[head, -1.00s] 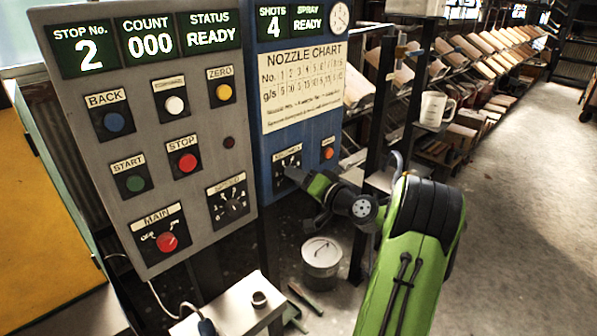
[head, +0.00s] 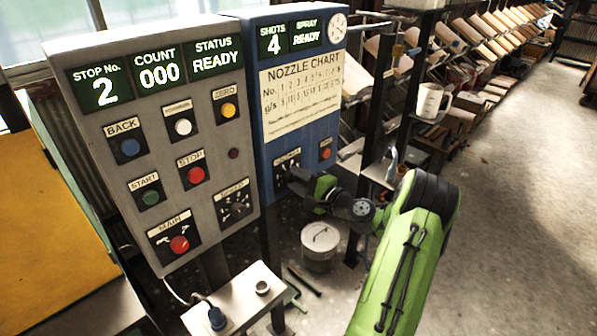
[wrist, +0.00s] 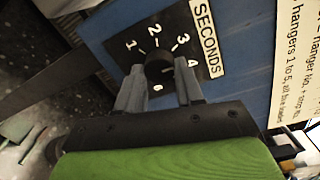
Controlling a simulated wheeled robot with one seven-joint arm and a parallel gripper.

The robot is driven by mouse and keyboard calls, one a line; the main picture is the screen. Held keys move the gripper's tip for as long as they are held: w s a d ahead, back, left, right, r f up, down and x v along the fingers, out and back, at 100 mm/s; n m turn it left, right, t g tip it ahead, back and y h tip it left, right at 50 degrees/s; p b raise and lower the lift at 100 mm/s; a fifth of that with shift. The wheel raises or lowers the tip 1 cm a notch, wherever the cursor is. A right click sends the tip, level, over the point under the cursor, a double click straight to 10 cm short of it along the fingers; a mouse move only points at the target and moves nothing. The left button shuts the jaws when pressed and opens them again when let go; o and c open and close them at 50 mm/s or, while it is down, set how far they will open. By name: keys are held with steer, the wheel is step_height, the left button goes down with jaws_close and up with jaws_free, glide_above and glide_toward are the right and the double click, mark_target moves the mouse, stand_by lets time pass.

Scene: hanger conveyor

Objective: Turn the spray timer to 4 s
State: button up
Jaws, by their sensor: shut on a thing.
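The spray timer knob (wrist: 158,67) is small, dark and round. My gripper (wrist: 160,84) is shut on the knob, one finger on each side. In the head view my gripper (head: 290,178) reaches the timer plate (head: 286,160) low on the blue panel (head: 262,120) and hides most of the knob.
The grey panel (head: 218,120) with buttons and switches stands left of the blue one. An orange button (head: 325,153) is close right of the timer. A lidded can (head: 320,245) stands below my arm.

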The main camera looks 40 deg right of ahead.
steer(key=shift+f+m+p, duration=0.1)
steer(key=shift+m+p, duration=1.4)
steer(key=shift+m, duration=0.3)
steer(key=o, duration=1)
steer(key=shift+o, duration=0.2)
steer(key=shift+s, duration=0.1)
steer(key=s+d, duration=0.1)
steer(key=s, duration=1.4)
steer(key=shift+s+r, duration=0.25)
steer(key=shift+s, duration=0.05)
